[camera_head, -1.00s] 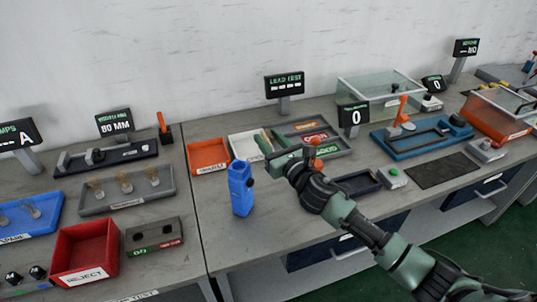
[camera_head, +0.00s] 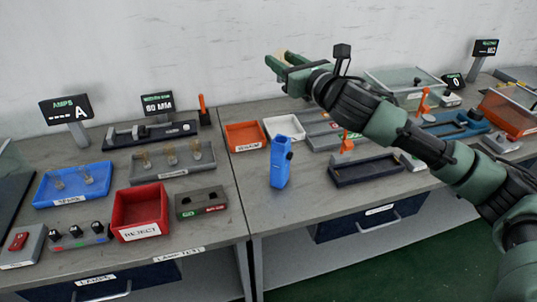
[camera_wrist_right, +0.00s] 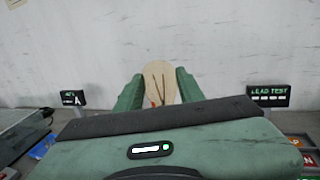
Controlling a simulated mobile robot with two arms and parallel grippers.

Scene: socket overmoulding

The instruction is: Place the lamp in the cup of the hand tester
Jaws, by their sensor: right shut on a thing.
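My right gripper (camera_head: 279,65) is raised high in front of the wall, above the back of the bench. It is shut on the lamp, a pale beige, rounded bulb (camera_wrist_right: 160,80) with dark wires inside, seen between the fingers in the right wrist view. Only a small part of the lamp shows in the head view (camera_head: 286,56). The blue upright device (camera_head: 280,165), which looks like the hand tester, stands on the bench below the gripper, well apart from it. My left gripper is not in view.
An orange tray (camera_head: 245,146) and a white tray (camera_head: 271,124) lie behind the blue device. A red reject bin (camera_head: 118,213), a grey two-hole block (camera_head: 202,214) and a grey rack of lamps (camera_head: 132,172) are to the left. Bench in front of the blue device is clear.

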